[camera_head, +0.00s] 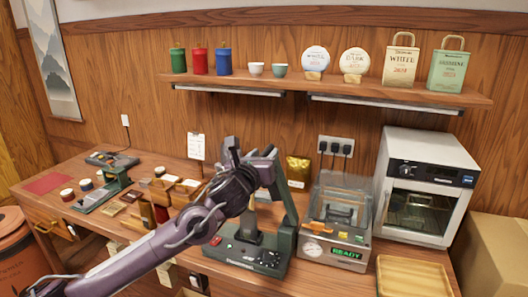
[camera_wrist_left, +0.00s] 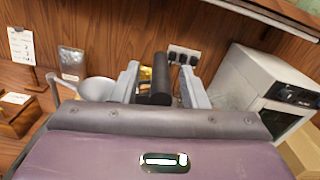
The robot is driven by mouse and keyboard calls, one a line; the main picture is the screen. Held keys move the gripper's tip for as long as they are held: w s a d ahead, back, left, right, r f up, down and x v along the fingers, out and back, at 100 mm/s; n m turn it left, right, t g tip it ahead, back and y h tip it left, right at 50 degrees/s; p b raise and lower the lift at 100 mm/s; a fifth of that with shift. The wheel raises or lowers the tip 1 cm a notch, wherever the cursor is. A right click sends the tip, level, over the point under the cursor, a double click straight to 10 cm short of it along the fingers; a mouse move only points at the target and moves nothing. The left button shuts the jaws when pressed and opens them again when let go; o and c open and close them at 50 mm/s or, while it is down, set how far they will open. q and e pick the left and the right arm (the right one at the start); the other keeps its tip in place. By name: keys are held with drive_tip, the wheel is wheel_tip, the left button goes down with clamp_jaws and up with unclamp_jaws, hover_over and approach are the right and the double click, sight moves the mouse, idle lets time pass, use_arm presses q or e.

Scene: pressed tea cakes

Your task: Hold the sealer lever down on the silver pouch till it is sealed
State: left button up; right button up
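The sealer (camera_head: 245,257) is a dark green machine with red and green buttons at the middle front of the bench. Its raised arm (camera_head: 287,205) stands tilted at the right. My left gripper (camera_head: 250,158) is above it. In the left wrist view a thick black handle (camera_wrist_left: 155,82), seemingly the sealer lever's, stands between the two grey fingers, with narrow gaps on both sides. The gripper looks open around it. A grey-silver pouch (camera_wrist_left: 72,62) stands by the wall in the left wrist view. The head view hides the sealer's jaw behind my arm. My right gripper is not in view.
A gold pouch (camera_head: 298,170) stands behind the sealer. A clear-lidded machine reading READY (camera_head: 340,222) is close on the right, then a white oven (camera_head: 427,185) and a wooden tray (camera_head: 410,277). A shelf (camera_head: 330,88) with tins and tea packages runs above.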

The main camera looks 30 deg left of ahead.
use_arm(q)
drive_tip(key=shift+w, duration=0.25)
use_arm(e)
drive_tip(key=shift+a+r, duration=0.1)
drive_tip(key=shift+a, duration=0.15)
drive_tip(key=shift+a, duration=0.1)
use_arm(q)
clamp_jaws()
drive_tip(key=shift+a, duration=0.1)
